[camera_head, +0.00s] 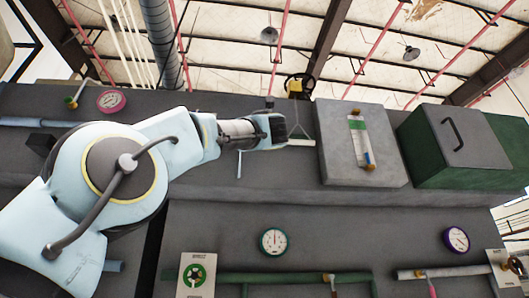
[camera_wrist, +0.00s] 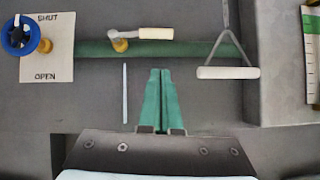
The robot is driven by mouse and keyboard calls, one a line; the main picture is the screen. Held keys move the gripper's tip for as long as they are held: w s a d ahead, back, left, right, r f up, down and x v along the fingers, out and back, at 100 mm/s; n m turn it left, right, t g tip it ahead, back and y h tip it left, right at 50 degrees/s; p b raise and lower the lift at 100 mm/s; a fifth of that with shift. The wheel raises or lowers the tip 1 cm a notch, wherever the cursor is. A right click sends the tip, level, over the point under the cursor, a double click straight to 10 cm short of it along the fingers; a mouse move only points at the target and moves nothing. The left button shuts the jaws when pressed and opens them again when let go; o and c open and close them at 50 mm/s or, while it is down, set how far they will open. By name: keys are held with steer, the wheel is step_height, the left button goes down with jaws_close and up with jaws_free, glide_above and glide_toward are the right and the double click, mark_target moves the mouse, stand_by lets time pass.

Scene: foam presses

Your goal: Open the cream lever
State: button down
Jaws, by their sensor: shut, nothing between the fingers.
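The cream lever (camera_wrist: 155,33) shows near the top middle of the wrist view. Its handle points right from a brass valve (camera_wrist: 120,40) and lies roughly along the green pipe (camera_wrist: 185,49). My gripper (camera_wrist: 161,72) is shut and empty, its green fingers together, below the lever in the picture. A gap shows between the fingertips and the lever. In the head view my gripper (camera_head: 279,130) is seen as a dark end in front of the grey panel, and I cannot make out the cream lever there.
A white bar on a triangular hanger (camera_wrist: 228,72) is right of the fingers. A thin pale rod (camera_wrist: 125,93) is to their left. A blue handwheel (camera_wrist: 17,37) sits by a SHUT/OPEN plate (camera_wrist: 50,62). A grey box (camera_head: 335,165) juts out at right.

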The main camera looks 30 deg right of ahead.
steer(key=b+v, duration=0.3)
steer(key=v, duration=0.3)
steer(key=shift+s+d+f, duration=0.1)
steer(key=shift+s, duration=0.05)
stand_by(0.3)
